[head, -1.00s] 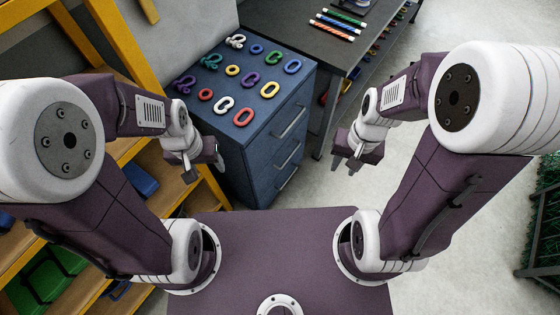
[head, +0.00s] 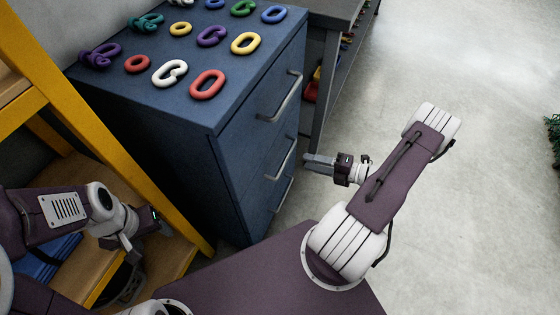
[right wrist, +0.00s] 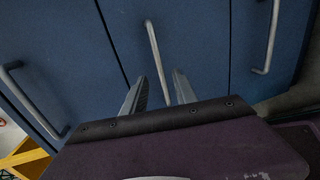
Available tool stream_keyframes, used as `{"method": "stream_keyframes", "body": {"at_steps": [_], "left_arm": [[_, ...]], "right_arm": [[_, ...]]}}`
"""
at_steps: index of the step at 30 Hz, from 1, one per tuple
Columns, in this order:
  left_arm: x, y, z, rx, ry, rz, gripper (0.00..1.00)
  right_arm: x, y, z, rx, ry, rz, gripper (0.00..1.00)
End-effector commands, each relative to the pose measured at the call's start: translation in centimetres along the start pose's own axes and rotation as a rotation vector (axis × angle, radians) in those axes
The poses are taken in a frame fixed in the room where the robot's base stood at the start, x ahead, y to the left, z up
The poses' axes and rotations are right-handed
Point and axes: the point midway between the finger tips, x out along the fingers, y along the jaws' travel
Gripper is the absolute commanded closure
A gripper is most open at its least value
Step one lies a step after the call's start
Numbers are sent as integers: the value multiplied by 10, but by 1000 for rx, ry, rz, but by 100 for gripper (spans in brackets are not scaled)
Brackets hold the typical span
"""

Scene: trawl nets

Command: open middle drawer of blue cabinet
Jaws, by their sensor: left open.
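The blue cabinet (head: 165,125) stands at the upper left in the head view, with its drawer fronts facing right. The middle drawer's grey bar handle (head: 282,160) sits between the top handle (head: 282,100) and the bottom handle (head: 283,195). The drawers look closed. My right gripper (head: 308,164) is in front of the middle drawer, pointing at its handle. In the right wrist view its fingers (right wrist: 158,92) are apart, with the middle handle (right wrist: 155,50) lined up between them; contact cannot be seen. My left gripper (head: 150,228) is open and empty, away from the cabinet at lower left.
Several coloured shackles and links, such as a red ring (head: 208,84), lie on the cabinet top. A yellow-framed wooden shelf (head: 110,140) stands left of the cabinet. A dark table (head: 330,45) stands behind it.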

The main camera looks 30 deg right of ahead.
Motion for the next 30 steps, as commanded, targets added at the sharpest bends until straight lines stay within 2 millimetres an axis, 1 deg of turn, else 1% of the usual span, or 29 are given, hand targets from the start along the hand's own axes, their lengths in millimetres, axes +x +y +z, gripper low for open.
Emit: {"method": "stream_keyframes", "body": {"at_steps": [2,4,9,12,15,19,25,26,27,29,30], "left_arm": [[1,0,0,0,0,0,40],[5,0,0,0,0,0,40],[19,0,2,0,0,0,40],[25,0,3,0,0,0,40],[29,-1,3,0,0,0,40],[30,-1,3,0,0,0,40],[29,-1,3,0,0,0,40],[29,-1,3,0,0,0,40],[29,-1,3,0,0,0,40],[29,-1,3,0,0,0,40],[29,-1,3,0,0,0,40]], "right_arm": [[4,1,-1,-2,4,-1,66],[15,-1,-1,-2,8,-1,66],[52,-3,-3,-4,12,-3,66],[71,-2,-3,-5,11,-2,66],[84,-1,-2,-6,9,-3,66],[91,0,-2,-6,7,-3,66],[91,1,-2,-5,6,-3,66],[91,1,-2,-5,6,-3,68],[91,1,-2,-5,6,-3,80],[91,1,-2,-5,6,-3,96],[91,1,-2,-5,6,-3,100]]}}
